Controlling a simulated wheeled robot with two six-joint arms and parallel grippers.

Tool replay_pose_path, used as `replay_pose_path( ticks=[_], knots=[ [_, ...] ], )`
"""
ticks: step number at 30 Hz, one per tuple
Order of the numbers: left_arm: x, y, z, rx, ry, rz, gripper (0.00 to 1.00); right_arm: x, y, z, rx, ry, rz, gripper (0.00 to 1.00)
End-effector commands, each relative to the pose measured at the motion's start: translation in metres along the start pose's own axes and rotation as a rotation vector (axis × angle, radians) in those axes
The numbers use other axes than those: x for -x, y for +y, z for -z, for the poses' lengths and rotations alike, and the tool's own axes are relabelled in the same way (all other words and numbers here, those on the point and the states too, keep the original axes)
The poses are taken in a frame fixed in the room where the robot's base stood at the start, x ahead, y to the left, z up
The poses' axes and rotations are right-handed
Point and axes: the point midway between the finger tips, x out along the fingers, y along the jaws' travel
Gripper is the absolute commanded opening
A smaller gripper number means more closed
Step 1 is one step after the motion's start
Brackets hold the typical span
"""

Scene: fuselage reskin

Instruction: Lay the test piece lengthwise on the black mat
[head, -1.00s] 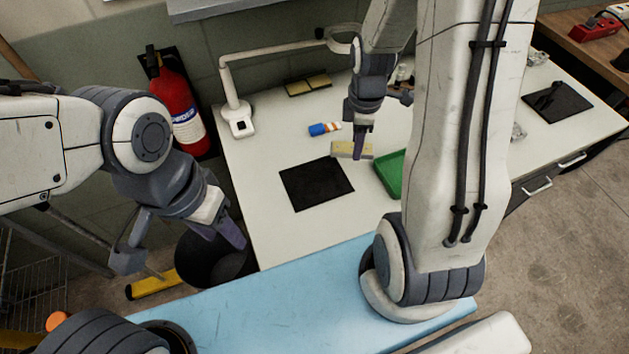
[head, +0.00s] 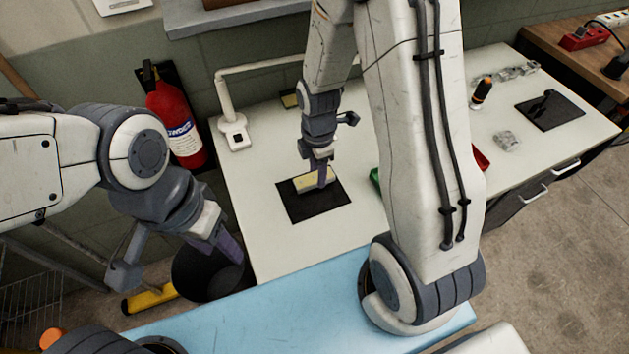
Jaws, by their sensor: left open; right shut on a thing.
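The test piece (head: 308,183) is a short pale-yellow bar. It lies over the upper part of the black mat (head: 318,208), with its long side running left to right and slightly tilted. Whether it touches the mat or is just above it, I cannot tell. My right gripper (head: 324,180) comes down from above and is shut on the test piece near its right end. My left gripper (head: 230,245) is open and empty, over the black bin left of the table.
The black bin (head: 190,280) stands left of the white table (head: 265,240). A lamp (head: 235,133) stands at the back left corner. My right arm hides the table's middle and most of a green tray (head: 375,178). A second dark mat (head: 560,112) lies at the far right.

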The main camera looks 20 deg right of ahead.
Motion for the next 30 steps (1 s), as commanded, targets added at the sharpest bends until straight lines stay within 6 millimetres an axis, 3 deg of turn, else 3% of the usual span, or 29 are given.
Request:
replay_pose_path(
  ticks=[12,24,25,27,30],
  knots=[
    [0.002,0.000,0.000,0.000,0.000,0.000,0.50,-0.043,0.001,0.005,-0.001,0.000,0.002,0.00],
    [-0.002,0.000,0.000,0.000,0.000,0.000,0.50,-0.048,0.002,0.005,-0.001,0.000,-0.001,0.00],
    [0.000,0.000,0.000,0.000,0.000,0.000,0.50,-0.047,0.002,0.005,-0.001,0.000,-0.001,0.55],
    [0.000,0.000,0.000,0.000,0.000,0.000,0.50,-0.047,0.002,0.005,-0.001,0.000,-0.001,0.74],
    [0.000,0.000,0.000,0.000,0.000,0.000,0.50,-0.047,0.002,0.005,-0.001,0.000,-0.001,0.74]
  ],
)
